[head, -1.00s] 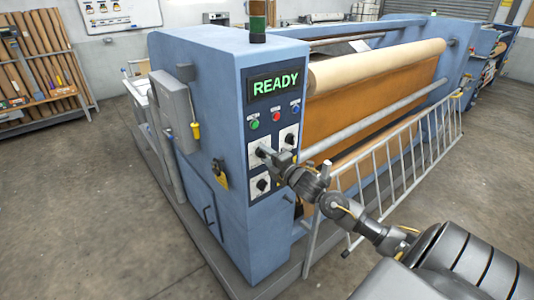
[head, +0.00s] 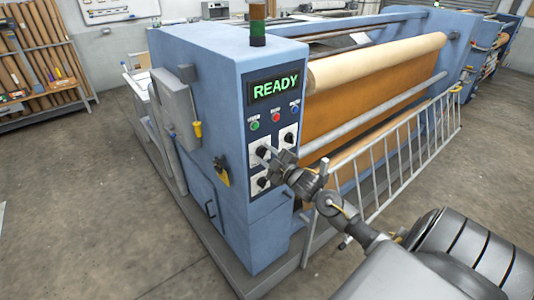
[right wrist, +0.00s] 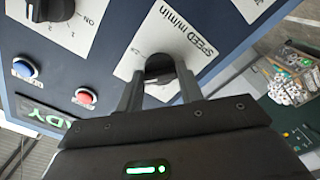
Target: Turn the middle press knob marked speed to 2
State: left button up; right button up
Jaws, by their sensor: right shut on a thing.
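The black speed knob (right wrist: 158,66) sits on a white plate marked "SPEED m/min", which appears upside down in the right wrist view. My right gripper (right wrist: 160,78) has one finger on each side of the knob and is shut on it. I cannot tell which number the knob points to. In the head view my right gripper (head: 270,155) reaches the press's front panel from the right and partly covers the middle plate. The speed knob (head: 261,151) shows just left of the fingers. My left gripper is not in view.
The blue press (head: 215,130) has a green READY display (head: 274,87). Buttons include a red one (right wrist: 86,96) and a blue one (right wrist: 26,67). Another knob (head: 288,138) is above right, and one (head: 262,182) below. A metal guard rail (head: 385,160) runs along the press's right side.

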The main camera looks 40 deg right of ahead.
jog(key=shift+f+m, duration=0.1)
jog(key=shift+m, duration=0.4)
jog(key=o, duration=1)
jog(key=s+b, duration=0.3)
jog(key=s, duration=0.8)
jog(key=shift+w+a, duration=0.1)
